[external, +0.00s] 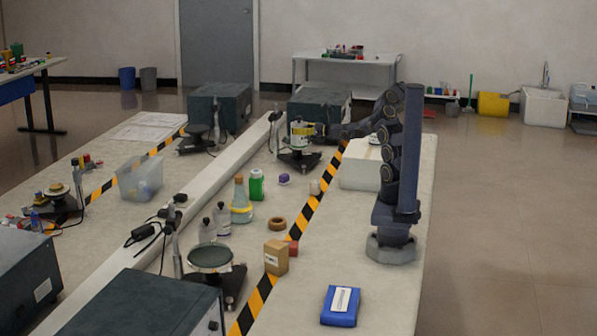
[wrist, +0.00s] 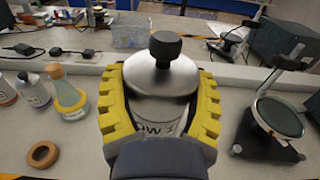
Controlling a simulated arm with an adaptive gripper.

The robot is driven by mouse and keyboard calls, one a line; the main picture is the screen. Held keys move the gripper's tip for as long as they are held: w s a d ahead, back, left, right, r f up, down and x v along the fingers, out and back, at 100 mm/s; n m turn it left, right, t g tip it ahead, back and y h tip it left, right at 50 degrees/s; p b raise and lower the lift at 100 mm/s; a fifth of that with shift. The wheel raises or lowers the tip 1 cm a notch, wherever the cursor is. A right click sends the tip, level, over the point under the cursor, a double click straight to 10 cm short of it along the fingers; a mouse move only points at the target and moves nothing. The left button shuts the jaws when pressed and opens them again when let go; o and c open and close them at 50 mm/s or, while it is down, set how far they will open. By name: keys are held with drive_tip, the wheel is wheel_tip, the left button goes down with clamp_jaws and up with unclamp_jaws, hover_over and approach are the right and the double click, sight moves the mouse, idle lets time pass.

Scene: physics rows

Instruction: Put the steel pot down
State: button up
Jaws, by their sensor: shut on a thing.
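The steel pot (wrist: 160,85) is a shiny rounded vessel with a black knob on its lid and lettering on its front. My gripper (wrist: 160,95) is shut around it, with yellow ridged fingers on both sides, and the pot looks upright. In the external view my gripper (external: 301,132) holds it at the far part of the bench, in line with a dark stand (external: 299,157). In the wrist view a stand with a round dark plate (wrist: 279,116) is right of the pot, apart from it. The pot's underside is hidden, so I cannot tell its height.
A bottle with a yellow ring (wrist: 68,92), other bottles and a wooden ring (wrist: 43,154) are left of the pot in the wrist view. A dark box (external: 318,107) stands behind, and a white box (external: 362,165) is beside my arm. Bare bench shows around the wooden ring.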

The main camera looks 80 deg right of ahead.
drive_tip(key=s+d+m+h, duration=0.15)
drive_tip(key=s+d, duration=0.25)
drive_tip(key=s, duration=0.4)
drive_tip(key=s+d+r+m+h, duration=0.1)
drive_tip(key=s+d+h, duration=0.15)
drive_tip(key=s, duration=0.45)
drive_tip(key=s+d+m+h, duration=0.1)
drive_tip(key=s+d, duration=0.4)
drive_tip(key=s, duration=0.3)
drive_tip(key=s+a+f+m+g+h, duration=0.1)
drive_tip(key=s+a+h, duration=0.15)
drive_tip(key=s, duration=0.95)
drive_tip(key=s+a+m+g+h, duration=0.1)
drive_tip(key=s+a+m+h, duration=0.15)
drive_tip(key=s, duration=0.95)
drive_tip(key=n+y, duration=0.1)
hover_over(360, 149)
wheel_tip(360, 149, down, 6)
drive_tip(key=shift+a+r, duration=0.1)
drive_tip(key=shift+r, duration=0.15)
drive_tip(key=shift+f, duration=0.25)
